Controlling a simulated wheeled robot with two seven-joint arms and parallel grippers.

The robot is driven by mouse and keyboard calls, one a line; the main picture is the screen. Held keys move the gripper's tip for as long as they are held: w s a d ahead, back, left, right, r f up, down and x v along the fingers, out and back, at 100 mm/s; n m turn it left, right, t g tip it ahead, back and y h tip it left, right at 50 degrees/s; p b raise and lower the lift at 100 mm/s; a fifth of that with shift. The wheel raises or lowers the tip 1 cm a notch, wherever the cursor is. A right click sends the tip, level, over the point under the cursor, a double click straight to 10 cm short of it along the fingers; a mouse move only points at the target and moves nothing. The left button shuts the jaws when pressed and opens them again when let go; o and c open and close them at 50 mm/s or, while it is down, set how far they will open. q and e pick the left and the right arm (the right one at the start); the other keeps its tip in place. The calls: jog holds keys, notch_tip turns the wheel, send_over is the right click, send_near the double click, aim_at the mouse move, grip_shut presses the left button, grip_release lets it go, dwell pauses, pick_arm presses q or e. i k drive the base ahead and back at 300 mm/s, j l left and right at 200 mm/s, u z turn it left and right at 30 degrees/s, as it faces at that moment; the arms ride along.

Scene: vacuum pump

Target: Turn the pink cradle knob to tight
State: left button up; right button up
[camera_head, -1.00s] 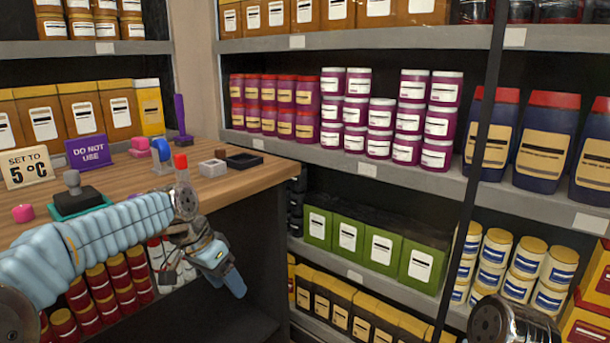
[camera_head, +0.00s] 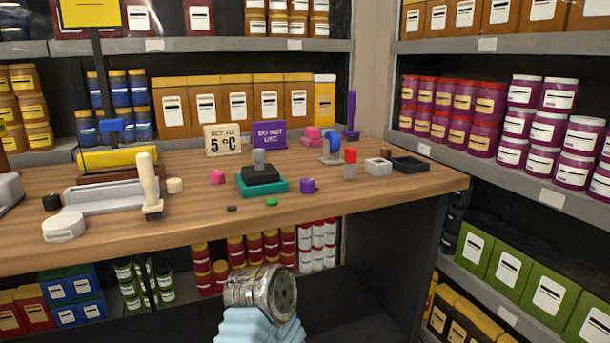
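A small pink knob-like piece (camera_head: 217,177) sits on the wooden bench, left of a black block with a grey knob (camera_head: 260,168) in a teal tray (camera_head: 277,185). A second pink piece (camera_head: 312,134) stands farther back, beside a blue wheel-shaped part (camera_head: 331,148). I cannot tell which pink piece is the cradle knob, or its setting. One of my arms, with a light blue sleeve and a metal joint, shows at the bottom centre, below and in front of the bench. No gripper fingers are visible.
A white unit with a yellow cylinder (camera_head: 119,157) and a beige lever (camera_head: 150,182) occupies the left. Stocked shelves surround the bench.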

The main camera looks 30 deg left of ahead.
aim_at(217, 177)
jog(key=u, duration=1.55)
